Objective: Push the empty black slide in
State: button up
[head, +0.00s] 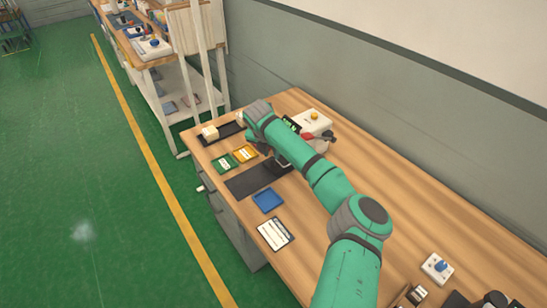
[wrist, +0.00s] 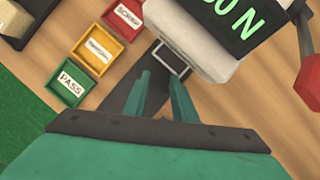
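The black slide (head: 252,180) is a flat dark strip on the wooden bench, reaching toward the white force tester (head: 315,121). Its visible surface is bare. In the wrist view the slide (wrist: 134,92) runs from the lower left up toward the tester (wrist: 195,35), whose green digits are partly cut off. My gripper (wrist: 158,76) has two teal fingers apart, with nothing seen between them. The left finger overlaps the slide. I cannot tell whether it touches. A thin metal frame (wrist: 172,58) sits just beyond the fingertips at the tester. The arm hides the fingertips in the head view.
Green PASS (wrist: 70,82), yellow (wrist: 98,49) and red SCRAP (wrist: 123,18) trays stand to the left. A dark tray (head: 232,137) holds a pale block. A blue tray (head: 267,200) and a white card (head: 275,234) lie nearer. A red-ended lever (wrist: 309,80) is on the right.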

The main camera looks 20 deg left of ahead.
jog(key=v, duration=0.5)
jog(key=shift+d+r, duration=0.1)
jog(key=shift+w, duration=0.1)
